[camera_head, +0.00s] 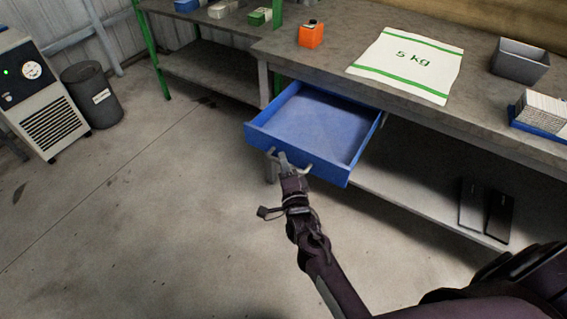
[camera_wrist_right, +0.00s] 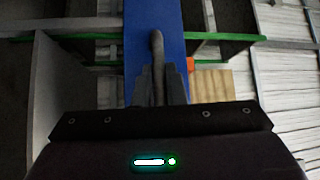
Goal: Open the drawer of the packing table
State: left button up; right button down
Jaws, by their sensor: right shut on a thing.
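The blue drawer (camera_head: 318,128) of the packing table (camera_head: 372,92) stands pulled out from under the tabletop, and its inside looks empty. Its pale bar handle (camera_head: 300,168) is on the front panel. My right gripper (camera_head: 284,160) is at the handle, with its fingers shut on it. In the right wrist view the handle (camera_wrist_right: 157,60) stands between the fingers (camera_wrist_right: 163,85), with the blue drawer front (camera_wrist_right: 172,20) behind it. My left gripper is not in view.
Dark panels (camera_head: 485,208) lean on the lower shelf. The floor (camera_head: 150,220) to the left is clear.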

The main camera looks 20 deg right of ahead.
jog(key=c, duration=1.5)
grip_release()
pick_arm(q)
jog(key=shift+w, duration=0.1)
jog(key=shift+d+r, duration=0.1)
